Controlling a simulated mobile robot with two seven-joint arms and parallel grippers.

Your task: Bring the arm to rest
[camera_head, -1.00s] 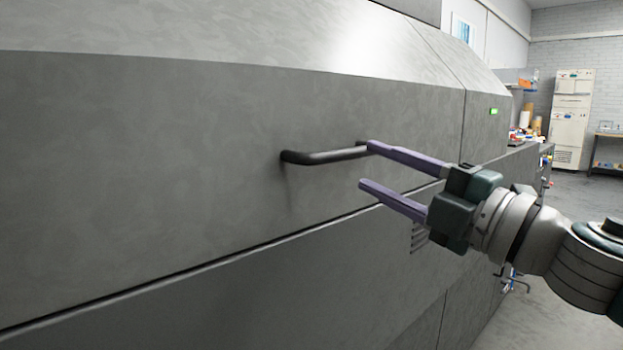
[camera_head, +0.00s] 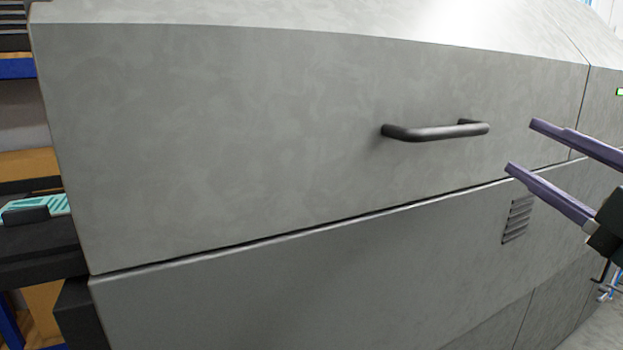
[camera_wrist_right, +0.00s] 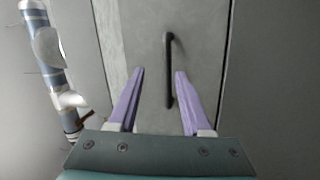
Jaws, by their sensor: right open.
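My right gripper (camera_head: 522,146) is at the right edge of the head view, with two purple fingers spread apart and nothing between them. It is to the right of a black bar handle (camera_head: 435,132) on a large grey machine panel (camera_head: 230,140), apart from the handle. In the right wrist view the open fingers (camera_wrist_right: 159,72) point toward the panel, and the handle (camera_wrist_right: 169,70) shows beyond and between them. My left gripper is not in view.
A vent grille (camera_head: 517,219) is set in the lower panel (camera_head: 300,285). Shelving with a teal ribbed item (camera_head: 38,207) stands at the left, past the machine's edge. A small green light (camera_head: 620,92) shows at the far right.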

